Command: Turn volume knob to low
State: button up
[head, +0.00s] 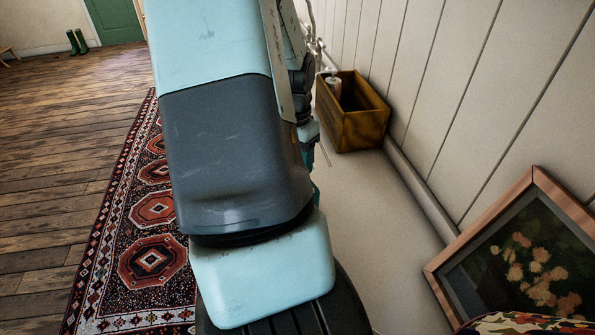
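No volume knob, and no radio or other device carrying one, can be made out in the head view. My own large pale-blue and dark-grey arm fills the middle of the picture and hides what is behind it. A few small dark and teal parts of mine show along its right edge, but I cannot make out any gripper fingertips there. Whether my gripper holds anything is hidden.
A wooden box (362,128) holding a pale roll (333,86) stands on a pale surface (385,225) against the panelled wall (455,85). A framed flower picture (480,240) leans at lower right, by a patterned object (525,324). A patterned rug (150,210) lies on the left.

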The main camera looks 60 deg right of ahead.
notch_tip(320, 180, up, 6)
jog(key=shift+w+f, duration=0.1)
dwell(0.6)
jog(key=w+a+r+n+t, duration=0.1)
jog(key=w+a+r+n, duration=0.25)
jog(key=a+r, duration=0.35)
jog(key=w+a+r+n+t, duration=0.15)
jog(key=a+r+n, duration=0.35)
jog(key=a, duration=0.5)
jog(key=s+a+r+n+t, duration=0.1)
jog(key=s+a+r+n, duration=0.1)
jog(key=a, duration=0.4)
jog(key=s+a+r+n+t, duration=0.1)
jog(key=s+a+r+n, duration=0.1)
jog(key=a+n, duration=0.3)
jog(key=s+a+r+n+t, duration=0.1)
jog(key=s+a+r+n, duration=0.1)
jog(key=a+r+n, duration=0.2)
jog(key=a, duration=0.3)
jog(key=shift+s+t, duration=0.35)
